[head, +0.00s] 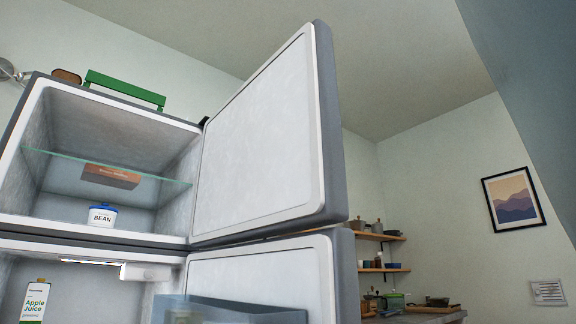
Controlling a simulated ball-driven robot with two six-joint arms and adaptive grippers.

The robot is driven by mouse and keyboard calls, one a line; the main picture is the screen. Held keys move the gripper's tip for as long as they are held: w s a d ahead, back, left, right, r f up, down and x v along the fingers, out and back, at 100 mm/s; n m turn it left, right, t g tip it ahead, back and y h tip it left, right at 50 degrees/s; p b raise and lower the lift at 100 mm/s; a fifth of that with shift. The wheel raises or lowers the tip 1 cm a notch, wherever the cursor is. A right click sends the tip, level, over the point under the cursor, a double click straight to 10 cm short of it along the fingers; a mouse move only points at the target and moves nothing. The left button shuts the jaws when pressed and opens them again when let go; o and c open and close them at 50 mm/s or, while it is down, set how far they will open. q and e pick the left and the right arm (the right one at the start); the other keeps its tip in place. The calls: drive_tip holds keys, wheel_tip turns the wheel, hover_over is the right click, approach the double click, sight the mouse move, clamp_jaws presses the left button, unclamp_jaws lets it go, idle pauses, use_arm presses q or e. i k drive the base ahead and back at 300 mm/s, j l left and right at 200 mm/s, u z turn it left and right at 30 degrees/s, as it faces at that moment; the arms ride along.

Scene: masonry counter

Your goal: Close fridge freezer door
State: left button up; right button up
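The freezer door (262,132) is the upper door of the fridge. It stands wide open, swung out to the right on its right-hand hinge side, with its white inner panel facing me. The freezer compartment (75,185) is open to view, with a glass shelf (120,172), a brown box on the shelf (110,176) and a white tub marked BEAN (102,215). The lower fridge door (270,272) is also open, below the freezer door. Neither of my grippers shows in the head view.
An apple juice carton (35,301) stands in the lower compartment. A door bin (235,312) juts from the lower door. A green object (125,90) sits on top of the fridge. Wall shelves (375,236) and a counter (420,317) are behind at right.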

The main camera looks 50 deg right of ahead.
sight(271, 161)
drive_tip(key=k+l, duration=0.1)
drive_tip(key=l, duration=0.3)
drive_tip(key=l+u, duration=0.1)
drive_tip(key=l, duration=0.35)
drive_tip(key=k+l, duration=0.15)
drive_tip(key=l, duration=0.25)
drive_tip(key=k+l, duration=0.1)
drive_tip(key=l, duration=0.3)
drive_tip(key=k+l+u, duration=0.1)
drive_tip(key=l, duration=0.35)
drive_tip(key=k+l, duration=0.1)
drive_tip(key=l, duration=0.3)
